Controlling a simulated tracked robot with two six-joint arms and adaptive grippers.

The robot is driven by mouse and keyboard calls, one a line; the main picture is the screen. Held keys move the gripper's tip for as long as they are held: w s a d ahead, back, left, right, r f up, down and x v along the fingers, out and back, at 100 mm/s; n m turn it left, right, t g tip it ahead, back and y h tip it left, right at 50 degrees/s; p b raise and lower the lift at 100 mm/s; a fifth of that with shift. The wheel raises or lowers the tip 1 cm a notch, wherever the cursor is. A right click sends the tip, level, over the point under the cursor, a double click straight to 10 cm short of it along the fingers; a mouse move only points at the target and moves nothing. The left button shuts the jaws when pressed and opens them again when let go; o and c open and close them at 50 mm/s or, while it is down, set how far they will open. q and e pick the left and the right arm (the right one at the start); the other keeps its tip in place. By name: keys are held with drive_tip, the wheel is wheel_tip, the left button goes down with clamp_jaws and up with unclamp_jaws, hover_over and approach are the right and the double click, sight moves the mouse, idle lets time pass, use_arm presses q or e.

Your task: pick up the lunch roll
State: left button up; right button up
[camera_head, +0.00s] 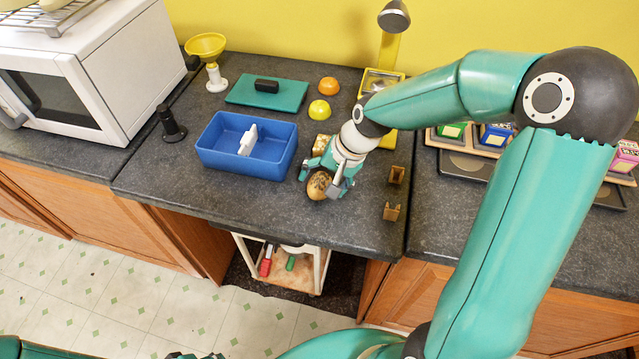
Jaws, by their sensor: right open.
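The lunch roll (317,188), a round brown roll with dark speckles on top, sits near the front of the dark grey worktop, right of the blue bin. My right gripper (325,179) is open, low over the roll, with its teal fingers at the roll's sides. The fingers hide part of the roll, and I cannot tell whether they touch it.
The blue bin (214,155) with a white divider stands left of the roll. Two small brown holders (391,212) stand to the right. Behind are a teal board (241,95), a yellow lemon (319,110) and an orange (329,85). A white microwave (140,75) stands far left.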

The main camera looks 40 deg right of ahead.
drive_tip(key=c, duration=1.2)
drive_tip(key=shift+c, duration=0.2)
drive_tip(key=shift+r, duration=0.1)
